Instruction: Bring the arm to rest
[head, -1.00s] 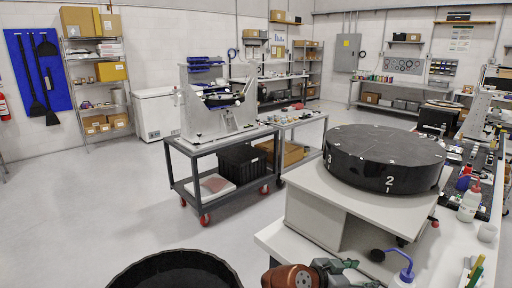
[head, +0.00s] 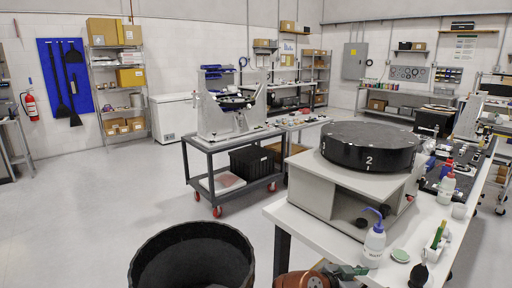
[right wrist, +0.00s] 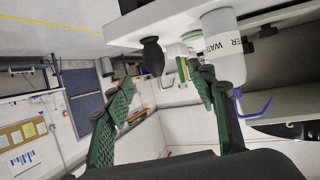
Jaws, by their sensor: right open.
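My right gripper (right wrist: 163,85) is open and empty in the right wrist view, with green ribbed pads on its two fingers well apart. The fingertips are hard to make out there. A wash bottle marked WATER (right wrist: 222,45) and a black bulb (right wrist: 152,55) appear beyond the fingers; neither is held. My left gripper is not in view.
A black round bin (head: 245,262) stands on the floor at the bottom left. The table carries a black disc (head: 368,146) on a grey stand, a wash bottle (head: 374,246) and several small items. A wheeled cart (head: 235,160) stands beyond. Open floor lies at left.

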